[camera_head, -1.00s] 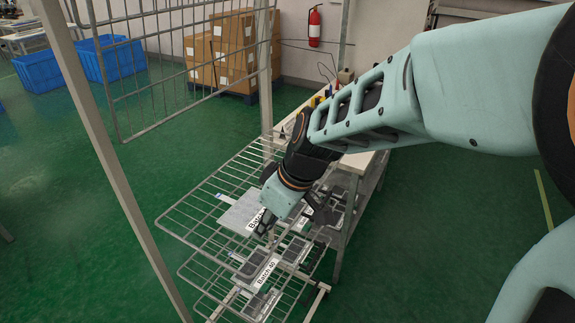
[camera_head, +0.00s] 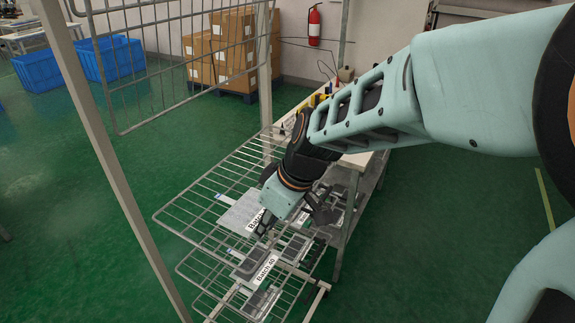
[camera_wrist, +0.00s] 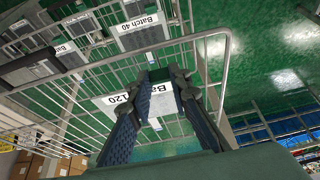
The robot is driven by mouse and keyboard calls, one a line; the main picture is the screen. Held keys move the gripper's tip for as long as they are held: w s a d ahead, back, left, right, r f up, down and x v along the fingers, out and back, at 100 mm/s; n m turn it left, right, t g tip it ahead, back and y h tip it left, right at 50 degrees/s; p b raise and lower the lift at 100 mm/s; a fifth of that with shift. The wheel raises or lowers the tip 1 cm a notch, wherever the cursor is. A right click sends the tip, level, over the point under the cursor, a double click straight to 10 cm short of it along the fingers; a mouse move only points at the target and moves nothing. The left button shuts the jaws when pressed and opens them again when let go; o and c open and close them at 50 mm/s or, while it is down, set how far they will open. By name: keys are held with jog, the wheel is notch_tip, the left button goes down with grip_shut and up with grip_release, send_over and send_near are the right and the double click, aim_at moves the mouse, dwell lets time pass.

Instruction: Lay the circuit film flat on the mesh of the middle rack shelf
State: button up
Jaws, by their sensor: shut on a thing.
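The circuit film (camera_head: 240,212) is a pale grey sheet with a white "Batch" label. It lies over or just above a wire mesh shelf (camera_head: 188,208) of the rack; I cannot tell whether it touches the mesh. My gripper (camera_head: 262,232) is at the film's near right edge, pointing down. In the wrist view my gripper (camera_wrist: 163,80) has its two fingers on either side of the grey film (camera_wrist: 163,101), whose label ends in "120". The fingers hide part of the film.
A lower shelf holds a film labelled "Batch 40" (camera_head: 263,269). A raised mesh panel (camera_head: 175,75) and a rack post (camera_head: 110,165) stand at the left. A workbench (camera_head: 357,162) is just behind my gripper. Open green floor lies to the right.

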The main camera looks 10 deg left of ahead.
jog(key=shift+f, duration=0.2)
jog(key=o, duration=0.8)
jog(key=shift+c, duration=0.2)
jog(key=shift+r, duration=0.1)
